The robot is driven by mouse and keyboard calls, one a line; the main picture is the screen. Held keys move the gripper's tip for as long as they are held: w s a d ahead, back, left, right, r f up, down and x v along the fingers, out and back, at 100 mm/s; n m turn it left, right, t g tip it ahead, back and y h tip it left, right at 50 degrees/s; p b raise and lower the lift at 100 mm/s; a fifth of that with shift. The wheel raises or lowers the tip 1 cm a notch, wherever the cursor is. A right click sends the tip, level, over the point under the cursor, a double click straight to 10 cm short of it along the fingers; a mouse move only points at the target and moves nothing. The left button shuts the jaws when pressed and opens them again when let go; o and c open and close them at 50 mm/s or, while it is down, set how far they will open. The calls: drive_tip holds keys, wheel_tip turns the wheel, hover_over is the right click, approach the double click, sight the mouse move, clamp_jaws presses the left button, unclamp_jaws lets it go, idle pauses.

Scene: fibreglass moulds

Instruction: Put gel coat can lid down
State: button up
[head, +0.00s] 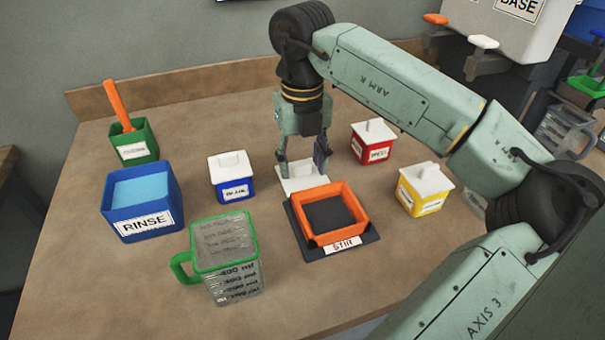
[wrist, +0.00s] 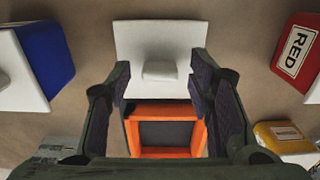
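A white square lid with a raised handle (head: 301,184) is behind the orange tray in the head view. It also shows at the top middle of the wrist view (wrist: 145,38). It appears to lie flat on the bench, with no can wall visible beneath it. My gripper (head: 303,166) points down over this lid. In the wrist view its fingers (wrist: 160,88) are spread wide, with the lid's handle between them and gaps on both sides. No gel coat label is readable.
An orange tray (head: 349,195) on a dark STIR plate stands just in front. Blue (head: 233,190), red (head: 372,152) and yellow (head: 421,204) cans wear white lids. A RINSE tub (head: 143,222), green-rimmed jug (head: 225,270) and green cup (head: 135,150) stand left. The front right bench is clear.

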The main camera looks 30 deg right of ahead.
drive_tip(key=c, duration=0.9)
drive_tip(key=shift+r, duration=0.1)
drive_tip(key=shift+c, duration=0.2)
